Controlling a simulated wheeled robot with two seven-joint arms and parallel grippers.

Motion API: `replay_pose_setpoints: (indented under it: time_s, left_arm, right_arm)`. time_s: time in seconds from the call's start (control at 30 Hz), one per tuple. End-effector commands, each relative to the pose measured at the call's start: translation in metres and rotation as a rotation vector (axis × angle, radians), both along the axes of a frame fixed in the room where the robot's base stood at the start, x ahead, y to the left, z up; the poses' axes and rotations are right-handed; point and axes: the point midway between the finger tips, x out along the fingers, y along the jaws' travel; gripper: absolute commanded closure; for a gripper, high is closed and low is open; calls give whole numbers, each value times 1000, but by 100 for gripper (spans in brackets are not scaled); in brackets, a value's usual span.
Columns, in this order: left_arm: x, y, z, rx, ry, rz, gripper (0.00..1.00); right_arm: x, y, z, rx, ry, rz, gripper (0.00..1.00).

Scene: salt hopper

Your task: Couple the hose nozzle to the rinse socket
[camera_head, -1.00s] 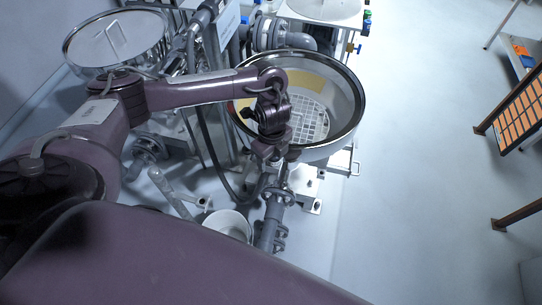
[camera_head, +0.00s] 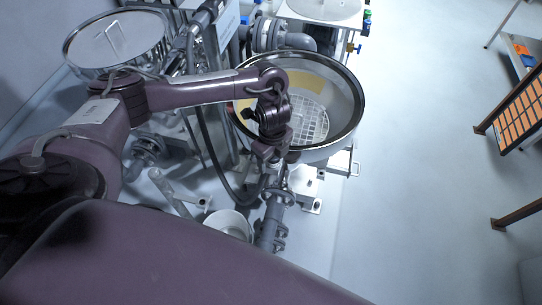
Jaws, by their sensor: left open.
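My left gripper (camera_head: 272,160) hangs pointing down at the near rim of the round steel hopper (camera_head: 345,130). It is open, but its fingertips are small and partly lost against the metal behind them. A dark hose (camera_head: 213,165) runs down beside the hopper and curves up toward the spot under my left gripper. The hose nozzle at its end is not clear; the wrist and fingers cover that area. Just below the fingers is a grey flanged pipe (camera_head: 270,225). I cannot tell which fitting is the rinse socket. My right gripper is out of view.
A white bucket (camera_head: 228,222) stands left of the pipe. A grey valve and pipework (camera_head: 147,150) lie under my left arm. A round steel lid (camera_head: 110,38) is at the upper left. An orange-slatted rack (camera_head: 522,115) stands far right. The floor between is clear.

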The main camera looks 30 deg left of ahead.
Motion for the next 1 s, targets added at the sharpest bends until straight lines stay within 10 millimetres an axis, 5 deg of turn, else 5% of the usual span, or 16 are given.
replay_pose_setpoints:
  time_s: [0.03, 1.0]
  left_arm:
    - [13, 1, 15, -2, -36, 16, 28]
    - [7, 0, 57, -2, -18, 8, 28]
  right_arm:
    - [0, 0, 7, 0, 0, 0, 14]
    - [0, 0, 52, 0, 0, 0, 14]
